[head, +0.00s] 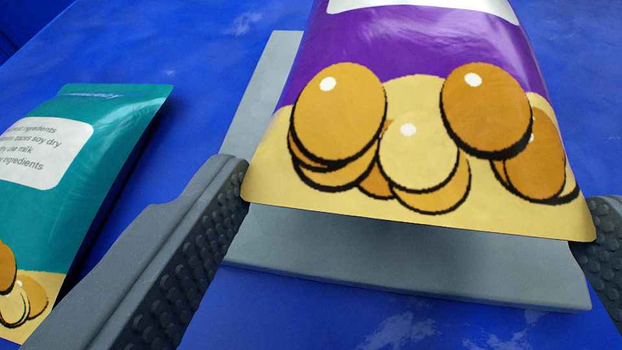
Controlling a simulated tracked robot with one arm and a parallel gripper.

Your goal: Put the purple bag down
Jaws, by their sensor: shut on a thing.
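The purple bag (425,48) has a yellow lower part with drawn round golden pieces and a white label cut off by the top edge. My gripper (420,215) is shut on it, with one grey studded finger at its lower left corner and the other at its lower right corner. The bag is over a flat grey plate (400,265), and a shadow falls on the plate below the bag's lower edge. The bag's top end is out of view. I cannot tell whether its far end touches the plate.
A teal bag (110,130) with a white text label is at the left, beside my left finger. The blue surface (200,50) has pale scuffs and is clear behind the teal bag and in front of the plate.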

